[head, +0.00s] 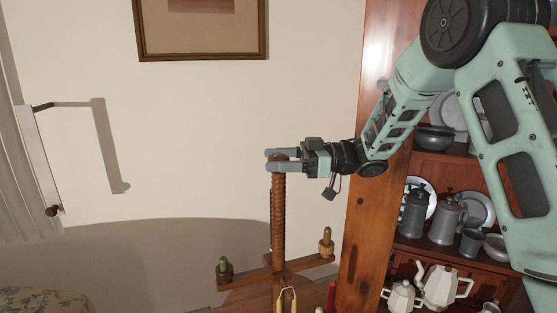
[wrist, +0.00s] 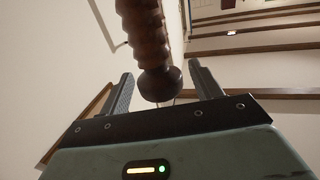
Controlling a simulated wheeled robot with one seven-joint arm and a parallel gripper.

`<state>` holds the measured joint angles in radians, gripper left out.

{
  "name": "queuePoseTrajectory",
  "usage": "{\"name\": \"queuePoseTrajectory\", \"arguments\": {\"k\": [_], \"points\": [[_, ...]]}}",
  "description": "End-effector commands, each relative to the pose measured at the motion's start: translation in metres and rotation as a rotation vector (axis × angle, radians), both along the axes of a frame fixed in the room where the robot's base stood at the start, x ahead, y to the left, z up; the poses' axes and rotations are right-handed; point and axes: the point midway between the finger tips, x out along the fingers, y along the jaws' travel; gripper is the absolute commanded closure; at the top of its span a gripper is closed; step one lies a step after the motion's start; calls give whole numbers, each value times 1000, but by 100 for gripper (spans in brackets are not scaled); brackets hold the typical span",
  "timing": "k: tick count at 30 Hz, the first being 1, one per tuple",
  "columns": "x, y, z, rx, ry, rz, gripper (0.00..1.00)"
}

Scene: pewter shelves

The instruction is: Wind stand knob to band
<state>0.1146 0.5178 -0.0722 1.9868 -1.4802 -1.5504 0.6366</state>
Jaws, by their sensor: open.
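A wooden stand with a tall threaded post (head: 278,215) rises at the bottom centre of the head view. Its rounded knob (wrist: 160,84) is at the post's top end and shows dark brown in the wrist view. My gripper (head: 273,161) reaches in level from the right at the post's top. Its jaws are open, one finger on each side of the knob. In the wrist view gaps show between the knob and both fingers. In the head view the fingers partly hide the knob. I cannot make out a band on the post.
The stand's crossbar (head: 308,264) carries a peg at each end, the left one (head: 224,270) green-topped. A wooden cabinet (head: 362,215) with pewter jugs (head: 447,218) and white teapots (head: 441,285) stands close on the right. A framed picture (head: 201,58) hangs behind. Left of the post is open.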

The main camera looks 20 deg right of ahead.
Motion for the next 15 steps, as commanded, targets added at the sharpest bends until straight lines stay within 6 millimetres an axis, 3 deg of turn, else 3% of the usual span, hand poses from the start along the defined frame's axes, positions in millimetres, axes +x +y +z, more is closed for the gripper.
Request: {"name": "queuePoseTrajectory", "arguments": {"k": [8,15], "points": [[-4,-19,-1,-2,1,-4,36],[-18,-71,-2,-2,1,-7,36]]}}
